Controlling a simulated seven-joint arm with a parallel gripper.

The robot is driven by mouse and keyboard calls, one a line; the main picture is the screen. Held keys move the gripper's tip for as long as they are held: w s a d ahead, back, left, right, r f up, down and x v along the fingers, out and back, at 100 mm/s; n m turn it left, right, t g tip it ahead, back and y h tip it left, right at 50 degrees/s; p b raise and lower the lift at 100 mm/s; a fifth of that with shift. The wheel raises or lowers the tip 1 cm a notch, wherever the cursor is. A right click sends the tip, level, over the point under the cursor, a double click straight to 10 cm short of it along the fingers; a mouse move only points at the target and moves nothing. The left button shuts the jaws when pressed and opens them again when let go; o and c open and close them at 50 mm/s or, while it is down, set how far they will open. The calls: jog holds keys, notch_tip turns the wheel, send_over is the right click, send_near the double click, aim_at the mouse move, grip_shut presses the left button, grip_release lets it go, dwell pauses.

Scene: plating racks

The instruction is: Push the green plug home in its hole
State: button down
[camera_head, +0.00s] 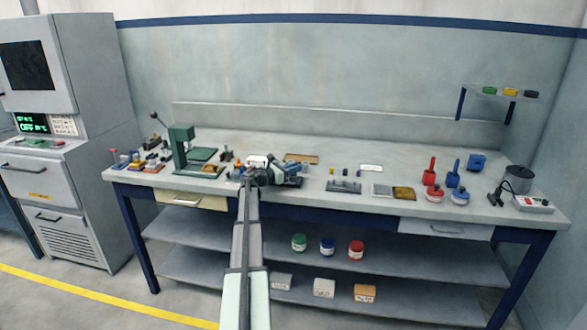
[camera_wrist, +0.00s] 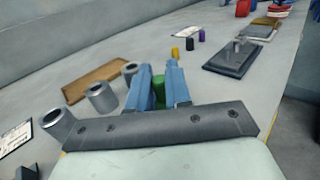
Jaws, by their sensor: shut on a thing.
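The green plug (camera_wrist: 158,90) stands between the two blue fingers of my gripper (camera_wrist: 159,68) in the wrist view. The fingers are shut on it, and only part of its green side shows. In the head view my gripper (camera_head: 268,174) is over the middle of the bench, and I cannot make out the green plug there. The hole and the plug's lower end are hidden, so I cannot tell how deep the plug sits. Grey hollow cylinders (camera_wrist: 101,97) stand just left of the fingers.
A brown tray (camera_wrist: 92,75) lies beyond the cylinders. Small yellow (camera_wrist: 175,53) and purple (camera_wrist: 201,35) pieces stand ahead. A dark block (camera_wrist: 228,60) with a grey peg is to the right. A green press (camera_head: 183,150) stands left on the bench (camera_head: 325,140).

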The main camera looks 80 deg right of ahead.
jog(key=shift+f, duration=0.4)
jog(key=c, duration=1)
grip_release()
jog(key=v, duration=1.4)
jog(key=shift+s, duration=0.1)
